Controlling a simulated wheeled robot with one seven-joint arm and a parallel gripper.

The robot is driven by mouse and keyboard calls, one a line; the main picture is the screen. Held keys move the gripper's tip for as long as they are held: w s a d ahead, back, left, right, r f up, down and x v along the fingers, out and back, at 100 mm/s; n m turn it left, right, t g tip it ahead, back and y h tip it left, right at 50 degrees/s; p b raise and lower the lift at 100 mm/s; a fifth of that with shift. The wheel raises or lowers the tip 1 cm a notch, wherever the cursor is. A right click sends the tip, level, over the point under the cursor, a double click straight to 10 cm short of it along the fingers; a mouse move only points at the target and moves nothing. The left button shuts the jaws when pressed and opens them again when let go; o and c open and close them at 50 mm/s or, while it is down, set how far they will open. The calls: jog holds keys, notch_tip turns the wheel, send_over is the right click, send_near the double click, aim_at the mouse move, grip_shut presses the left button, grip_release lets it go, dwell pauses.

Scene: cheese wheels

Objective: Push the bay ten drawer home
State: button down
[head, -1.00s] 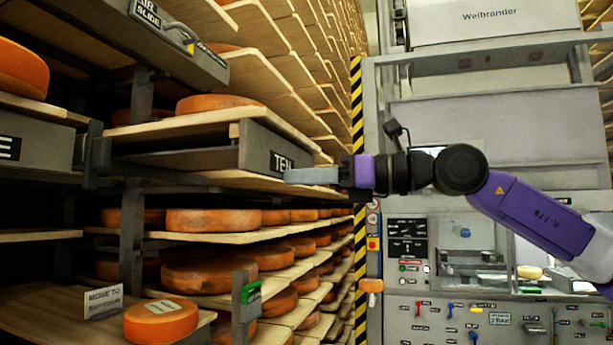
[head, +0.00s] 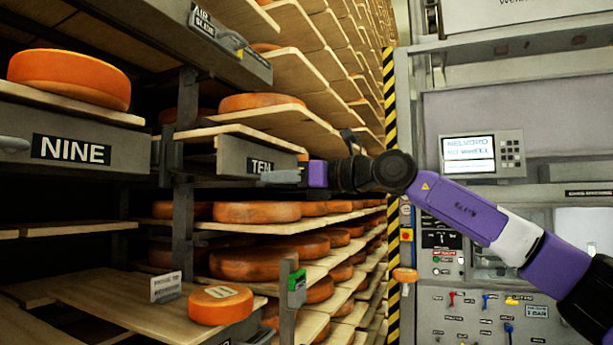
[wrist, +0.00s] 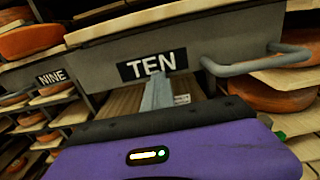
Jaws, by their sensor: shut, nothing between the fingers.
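The bay ten drawer (head: 235,155) has a grey front with a black TEN label and stands out from the rack in the middle of the head view. In the wrist view its front (wrist: 200,48) fills the upper part, with a grey bar handle (wrist: 255,62) to the right of the label. My gripper (head: 266,177) is shut and empty, its fingers pointing left at the drawer front. In the wrist view my gripper's fingertips (wrist: 157,84) are at the lower edge of the TEN label. They look close to or against the front; I cannot tell if they touch.
The NINE drawer (head: 70,149) stands at left with an orange cheese wheel (head: 70,79) above it. A lower board holds a labelled cheese wheel (head: 221,304) and a small sign (head: 166,287). A grey machine (head: 470,110) stands at right, behind my arm.

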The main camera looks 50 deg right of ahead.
jog(key=p+x, duration=0.2)
jog(key=x, duration=1)
jog(key=shift+w+p, duration=0.2)
jog(key=shift+p, duration=0.15)
jog(key=shift+a+r, duration=0.15)
